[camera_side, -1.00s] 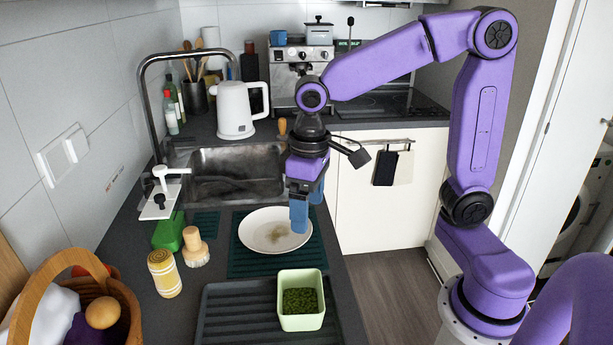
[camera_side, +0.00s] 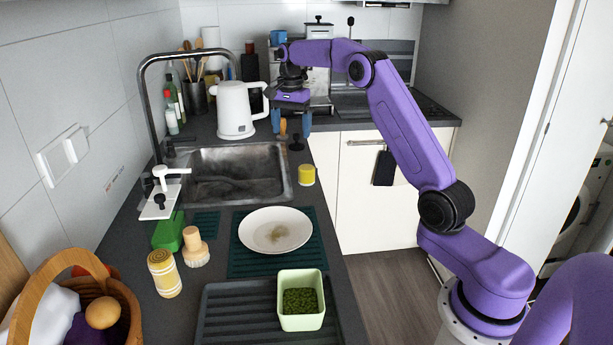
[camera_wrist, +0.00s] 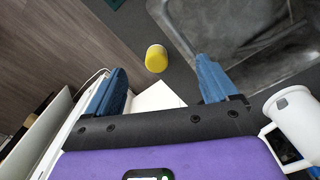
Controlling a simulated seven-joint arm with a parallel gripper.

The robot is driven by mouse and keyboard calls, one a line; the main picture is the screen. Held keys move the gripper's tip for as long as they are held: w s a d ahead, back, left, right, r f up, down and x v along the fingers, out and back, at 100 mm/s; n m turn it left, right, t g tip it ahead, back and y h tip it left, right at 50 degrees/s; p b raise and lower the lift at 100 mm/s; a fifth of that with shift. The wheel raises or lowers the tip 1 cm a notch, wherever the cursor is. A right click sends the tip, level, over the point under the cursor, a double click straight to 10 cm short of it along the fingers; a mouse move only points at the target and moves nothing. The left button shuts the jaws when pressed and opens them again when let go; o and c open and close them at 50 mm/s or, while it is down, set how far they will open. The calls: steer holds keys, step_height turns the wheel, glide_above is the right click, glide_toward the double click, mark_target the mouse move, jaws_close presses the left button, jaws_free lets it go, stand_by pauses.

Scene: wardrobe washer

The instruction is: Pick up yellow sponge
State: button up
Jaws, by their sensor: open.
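The yellow sponge (camera_side: 306,175) is a short round block with a paler top, on the dark counter at the right corner of the sink. In the wrist view the sponge (camera_wrist: 156,58) lies ahead of the fingertips, roughly centred between them and apart from both. My gripper (camera_side: 290,123) is open and empty, with blue fingers pointing down. It is beyond the sponge, behind the sink and right of the kettle. Both fingers also show in the wrist view (camera_wrist: 162,82).
The metal sink (camera_side: 232,172) is left of the sponge. A white kettle (camera_side: 236,110) stands left of my gripper. A small wooden-handled item (camera_side: 283,130) and a dark one (camera_side: 297,142) stand below it. A white plate (camera_side: 262,230) is in front of the sponge.

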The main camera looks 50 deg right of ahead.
steer(key=d+m, duration=0.3)
steer(key=d, duration=0.3)
glide_toward(306, 167)
steer(key=f, duration=0.6)
steer(key=shift+s+a+f, duration=0.1)
steer(key=shift+a+f, duration=0.1)
steer(key=shift+f, duration=0.1)
steer(key=shift+d+f, duration=0.15)
steer(key=shift+f, duration=1.25)
steer(key=shift+d+f, duration=0.1)
steer(key=shift+f, duration=1.3)
steer(key=c, duration=1.1)
steer(key=shift+c, duration=0.2)
steer(key=shift+r, duration=0.1)
